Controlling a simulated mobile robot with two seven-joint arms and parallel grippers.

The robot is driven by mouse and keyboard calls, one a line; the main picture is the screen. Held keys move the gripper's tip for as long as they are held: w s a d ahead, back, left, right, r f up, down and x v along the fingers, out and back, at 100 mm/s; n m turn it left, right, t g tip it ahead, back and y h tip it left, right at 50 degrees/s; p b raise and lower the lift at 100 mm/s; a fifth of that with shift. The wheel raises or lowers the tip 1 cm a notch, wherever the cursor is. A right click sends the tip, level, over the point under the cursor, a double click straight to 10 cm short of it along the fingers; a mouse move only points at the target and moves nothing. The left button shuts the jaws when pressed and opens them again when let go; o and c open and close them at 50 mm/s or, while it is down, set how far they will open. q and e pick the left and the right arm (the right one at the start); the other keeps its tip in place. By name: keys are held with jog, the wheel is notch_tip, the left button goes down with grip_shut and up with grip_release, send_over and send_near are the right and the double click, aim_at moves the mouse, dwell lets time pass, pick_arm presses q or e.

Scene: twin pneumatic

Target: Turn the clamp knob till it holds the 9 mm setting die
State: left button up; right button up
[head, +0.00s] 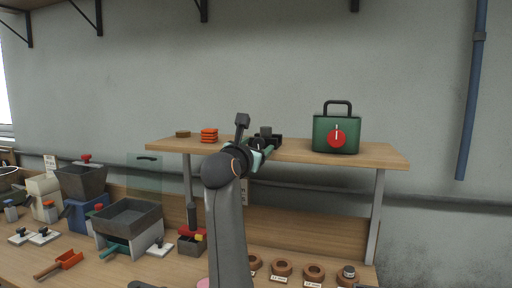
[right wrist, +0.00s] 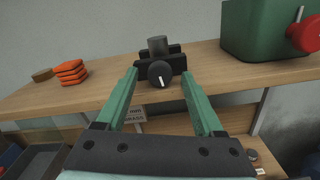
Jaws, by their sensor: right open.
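The clamp (right wrist: 142,68) is a small black block on the wooden shelf, with a round black knob (right wrist: 160,74) on its front that bears a white pointer line, near upright. A dark grey cylinder (right wrist: 158,45), likely the setting die, stands upright between its jaws; no size mark is readable. In the head view the clamp (head: 275,141) is partly hidden by my right gripper (head: 266,148). In the right wrist view this gripper (right wrist: 160,75) is open, its green fingers left and right of the knob, apart from it. I cannot tell whether the tips reach around it.
A green case (head: 323,140) with a red dial stands right of the clamp. Orange stacked pieces (head: 209,135) and a brown disc (head: 183,134) lie to the left. Below, the bench holds hoppers (head: 128,217), scoops and labelled brown rings (head: 281,268). Shelf beside the clamp is clear.

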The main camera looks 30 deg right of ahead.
jog(key=b+v, duration=0.2)
jog(key=v, duration=1)
jog(key=shift+s+a+b, duration=0.15)
jog(key=shift+s+b, duration=0.05)
jog(key=shift+b, duration=0.2)
